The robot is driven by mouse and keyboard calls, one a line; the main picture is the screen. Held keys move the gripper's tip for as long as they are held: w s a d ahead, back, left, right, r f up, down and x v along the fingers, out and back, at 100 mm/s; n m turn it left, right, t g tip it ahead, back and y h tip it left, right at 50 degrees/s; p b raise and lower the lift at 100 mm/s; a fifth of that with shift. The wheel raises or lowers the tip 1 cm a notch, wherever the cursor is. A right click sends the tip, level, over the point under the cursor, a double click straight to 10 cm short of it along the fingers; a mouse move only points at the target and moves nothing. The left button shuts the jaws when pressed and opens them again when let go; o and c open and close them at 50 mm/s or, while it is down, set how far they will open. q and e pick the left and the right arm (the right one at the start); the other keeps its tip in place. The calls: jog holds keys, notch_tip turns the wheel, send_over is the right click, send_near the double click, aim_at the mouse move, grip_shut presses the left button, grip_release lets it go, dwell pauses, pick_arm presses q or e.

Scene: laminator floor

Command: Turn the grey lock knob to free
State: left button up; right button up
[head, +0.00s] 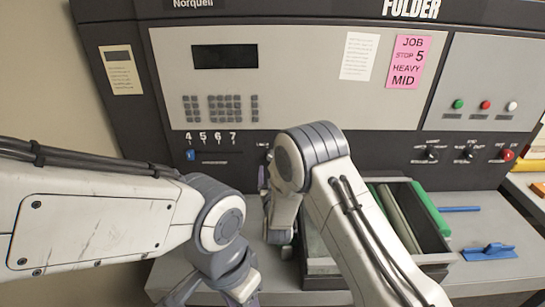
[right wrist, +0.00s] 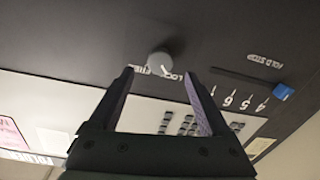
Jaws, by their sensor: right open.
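The grey lock knob (right wrist: 160,62) is on the dark panel in the right wrist view. A white pointer mark on it points down and right, toward the LOCK label (right wrist: 172,76). The other label beside it is partly hidden by the knob. My right gripper (right wrist: 160,80) is open, its two fingers apart on either side below the knob, with nothing between them. In the head view my right gripper (head: 264,178) is mostly hidden behind my right arm, close to the panel. My left gripper (head: 215,290) is at the bottom edge, partly cut off.
A blue slider (head: 191,155) sits at the left of the fold stop scale. Several other knobs (head: 432,155) and a red button (head: 507,155) are on the right panel.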

jog(key=w+p, duration=0.1)
jog(key=w, duration=0.4)
jog(key=shift+w+a, duration=0.1)
jog(key=shift+w, duration=0.25)
grip_shut()
jog(key=shift+a+m+h+b, duration=0.15)
jog(key=shift+m+h+b, duration=0.15)
jog(key=shift+m+b, duration=11.7)
jog(key=n+b, duration=0.5)
